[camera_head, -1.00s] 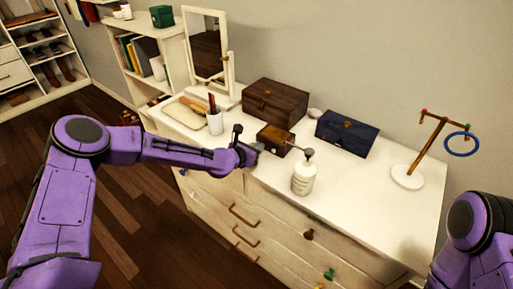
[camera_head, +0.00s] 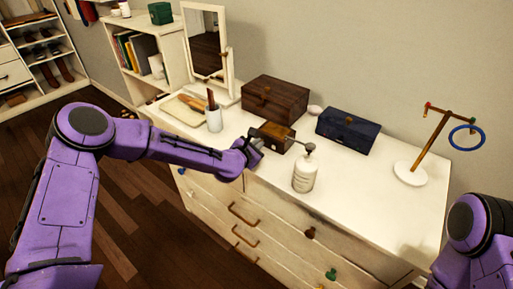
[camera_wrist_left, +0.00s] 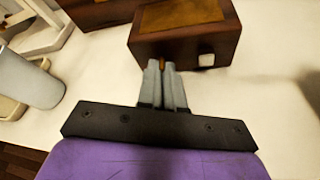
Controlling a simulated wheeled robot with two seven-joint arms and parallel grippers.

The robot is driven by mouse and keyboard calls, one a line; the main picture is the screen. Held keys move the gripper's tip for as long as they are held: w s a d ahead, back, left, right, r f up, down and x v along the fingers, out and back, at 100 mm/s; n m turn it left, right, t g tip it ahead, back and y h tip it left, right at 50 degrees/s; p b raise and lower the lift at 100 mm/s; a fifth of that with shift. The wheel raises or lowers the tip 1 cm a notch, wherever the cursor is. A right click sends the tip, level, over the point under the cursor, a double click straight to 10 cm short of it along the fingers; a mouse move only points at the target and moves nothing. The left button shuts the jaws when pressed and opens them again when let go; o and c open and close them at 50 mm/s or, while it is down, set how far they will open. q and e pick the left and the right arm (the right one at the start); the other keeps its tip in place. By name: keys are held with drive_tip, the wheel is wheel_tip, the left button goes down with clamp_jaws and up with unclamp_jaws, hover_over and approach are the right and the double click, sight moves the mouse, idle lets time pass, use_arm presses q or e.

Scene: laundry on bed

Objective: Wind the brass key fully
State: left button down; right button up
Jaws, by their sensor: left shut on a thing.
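A small wooden box (camera_head: 279,131) stands on the white dresser; in the left wrist view its near side (camera_wrist_left: 187,50) faces my gripper. My left gripper (camera_head: 257,143) is at this side, its fingers close together. In the left wrist view the fingertips (camera_wrist_left: 161,66) are shut on a small brass-coloured piece, the key (camera_wrist_left: 162,63), at the box's side. Most of the key is hidden between the fingers. A small pale square (camera_wrist_left: 206,60) shows on the same side, right of the fingers. Of my right arm only a purple link shows; its gripper is out of view.
A stand (camera_head: 411,174) with a blue ring is at right. The dresser's front edge (camera_head: 270,184) is near.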

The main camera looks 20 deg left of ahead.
use_arm(q)
drive_tip(key=shift+d+f+m+t+y+b, duration=0.1)
drive_tip(key=shift+m+t+y+b, duration=0.2)
drive_tip(key=shift+m+y+b, duration=0.3)
drive_tip(key=c, duration=1.3)
unclamp_jaws()
drive_tip(key=b+v, duration=0.2)
drive_tip(key=v, duration=0.8)
drive_tip(key=shift+s, duration=0.2)
